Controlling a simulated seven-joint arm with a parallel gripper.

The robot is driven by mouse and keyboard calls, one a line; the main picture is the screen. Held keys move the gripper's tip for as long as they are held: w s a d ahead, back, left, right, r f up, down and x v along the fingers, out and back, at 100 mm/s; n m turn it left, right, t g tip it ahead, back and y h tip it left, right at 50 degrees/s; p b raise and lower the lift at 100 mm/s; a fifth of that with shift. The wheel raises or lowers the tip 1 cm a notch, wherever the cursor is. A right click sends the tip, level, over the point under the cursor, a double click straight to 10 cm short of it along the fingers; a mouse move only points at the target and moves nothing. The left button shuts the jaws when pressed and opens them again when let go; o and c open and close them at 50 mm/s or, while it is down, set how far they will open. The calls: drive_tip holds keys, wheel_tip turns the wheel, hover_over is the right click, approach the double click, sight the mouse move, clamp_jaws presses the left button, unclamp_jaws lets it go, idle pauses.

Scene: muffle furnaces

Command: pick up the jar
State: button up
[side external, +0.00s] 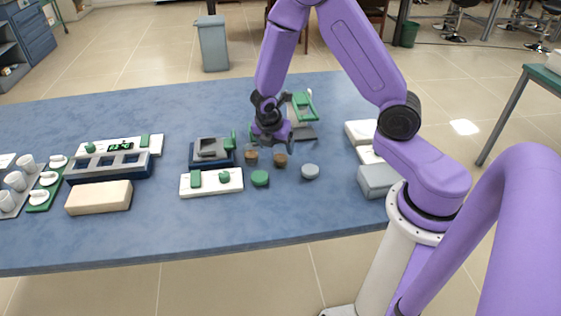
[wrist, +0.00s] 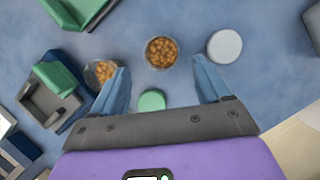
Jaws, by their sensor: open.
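Two small round jars with brown, bead-like contents stand on the blue table. One jar (side external: 280,160) is just below my gripper (side external: 272,142) in the side view. In the wrist view this jar (wrist: 161,52) appears ahead of the gap between the fingertips (wrist: 160,68). The other jar (side external: 251,157) stands to its left; in the wrist view it (wrist: 101,72) is partly hidden by the left finger. My gripper is open, points down, and holds nothing. Both jars look upright and open-topped.
A green disc (side external: 260,178) and a grey disc (side external: 310,171) lie close by. A white panel with green knobs (side external: 212,183) and a dark blue device (side external: 211,152) stand left. A green-handled device (side external: 301,112) is behind. Pale blocks (side external: 378,180) stand right.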

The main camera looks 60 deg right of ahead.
sight(281, 158)
drive_tip(key=shift+x, duration=3.6)
drive_tip(key=shift+s, duration=0.15)
drive_tip(key=c, duration=1.1)
